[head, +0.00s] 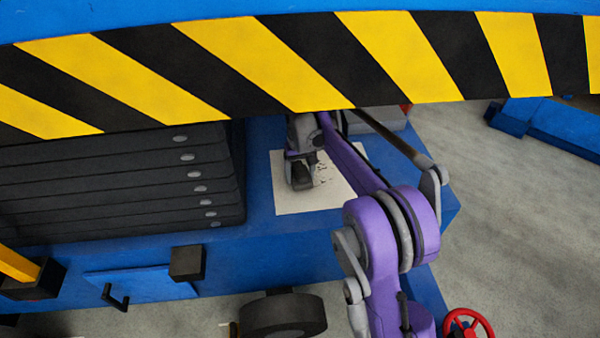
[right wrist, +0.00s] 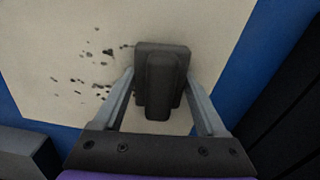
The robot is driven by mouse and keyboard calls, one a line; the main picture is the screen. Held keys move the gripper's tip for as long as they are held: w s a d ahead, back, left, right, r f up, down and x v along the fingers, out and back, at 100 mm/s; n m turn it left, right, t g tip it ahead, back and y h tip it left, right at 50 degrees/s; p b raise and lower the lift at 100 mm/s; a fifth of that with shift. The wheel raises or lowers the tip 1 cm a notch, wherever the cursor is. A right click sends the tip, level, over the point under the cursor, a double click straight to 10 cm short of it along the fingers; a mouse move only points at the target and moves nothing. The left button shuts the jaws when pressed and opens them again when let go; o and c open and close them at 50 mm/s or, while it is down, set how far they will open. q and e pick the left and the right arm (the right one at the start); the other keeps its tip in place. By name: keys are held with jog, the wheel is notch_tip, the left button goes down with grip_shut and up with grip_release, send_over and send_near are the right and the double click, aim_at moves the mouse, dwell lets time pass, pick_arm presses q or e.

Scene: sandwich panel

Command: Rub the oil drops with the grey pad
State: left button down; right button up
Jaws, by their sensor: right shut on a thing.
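A cream panel (head: 290,202) lies on the blue bench, partly behind my right arm in the head view. It also fills much of the right wrist view (right wrist: 40,50). Dark oil drops (right wrist: 88,68) are scattered on it, left of the pad in that view; some show in the head view (head: 323,172). My right gripper (right wrist: 160,88) is shut on the handle of the dark grey pad (right wrist: 175,48), one finger on each side. The pad (head: 299,183) is over the panel, beside the drops; whether it touches I cannot tell. My left gripper is out of view.
A yellow-and-black striped beam (head: 300,60) crosses the top of the head view, above the arm. A stack of dark plates (head: 110,185) stands left of the panel. A grey block (right wrist: 25,152) shows at the lower left of the wrist view. Blue bench (head: 270,250) surface surrounds the panel.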

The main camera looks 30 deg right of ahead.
jog(key=shift+f, duration=0.3)
jog(key=shift+s+d+r, duration=0.1)
jog(key=shift+s+d, duration=0.25)
jog(key=shift+d, duration=0.5)
jog(key=shift+s+d+r, duration=0.1)
jog(key=shift+s+d, duration=0.25)
jog(key=shift+d, duration=0.5)
jog(key=shift+s+d+f+p, duration=0.1)
jog(key=shift+s+d, duration=0.15)
jog(key=shift+d, duration=0.35)
jog(key=shift+s+d+f+p, duration=0.1)
jog(key=shift+s+d, duration=0.2)
jog(key=shift+d, duration=0.35)
jog(key=shift+s+d+p, duration=0.1)
jog(key=shift+s+d, duration=0.15)
jog(key=shift+d, duration=0.35)
